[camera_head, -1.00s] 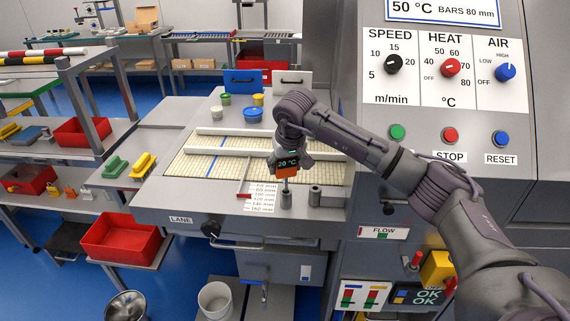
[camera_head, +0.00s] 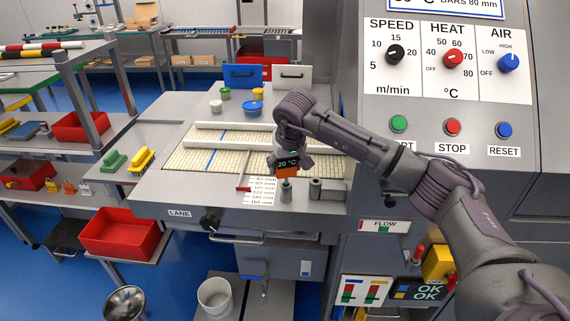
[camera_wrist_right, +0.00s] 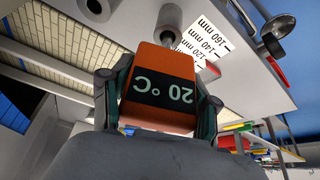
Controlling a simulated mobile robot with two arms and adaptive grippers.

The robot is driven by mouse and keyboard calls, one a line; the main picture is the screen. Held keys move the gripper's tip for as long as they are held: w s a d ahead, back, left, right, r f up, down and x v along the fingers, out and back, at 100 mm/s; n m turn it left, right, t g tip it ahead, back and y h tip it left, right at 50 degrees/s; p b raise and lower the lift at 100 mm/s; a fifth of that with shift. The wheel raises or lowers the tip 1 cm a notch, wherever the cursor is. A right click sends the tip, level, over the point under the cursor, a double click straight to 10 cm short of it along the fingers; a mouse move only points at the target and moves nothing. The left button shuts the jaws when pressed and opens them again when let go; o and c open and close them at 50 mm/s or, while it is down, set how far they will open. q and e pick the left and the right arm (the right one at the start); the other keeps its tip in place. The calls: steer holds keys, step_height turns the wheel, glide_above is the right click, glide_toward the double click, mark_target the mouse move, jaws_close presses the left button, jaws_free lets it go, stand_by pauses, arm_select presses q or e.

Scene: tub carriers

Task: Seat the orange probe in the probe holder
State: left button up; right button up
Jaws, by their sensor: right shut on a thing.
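My right gripper (camera_wrist_right: 160,100) is shut on the orange probe (camera_wrist_right: 165,65), which has a dark display reading 20 °C. In the head view the probe (camera_head: 288,171) is held upright over the front deck, directly above a small grey cylinder (camera_head: 286,192) that looks like the probe holder. Only a very small gap, if any, shows between them. In the right wrist view this cylinder (camera_wrist_right: 172,18) stands just beyond the probe. The probe's tip is hidden, so I cannot tell how far in it is. My left gripper is not in view.
A grey block with a round post (camera_head: 327,192) stands close on the right. A millimetre scale card (camera_head: 262,190) and a red-tipped bar (camera_head: 243,187) lie on the left. The control panel (camera_head: 450,75) rises at right. Cups (camera_head: 252,107) stand behind the lane.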

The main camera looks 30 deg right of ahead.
steer(key=shift+f, duration=0.35)
steer(key=o, duration=1.3)
steer(key=shift+c, duration=0.2)
steer(key=d+v, duration=0.1)
steer(key=v, duration=1.1)
steer(key=shift+a, duration=0.45)
steer(key=shift+a+f, duration=0.1)
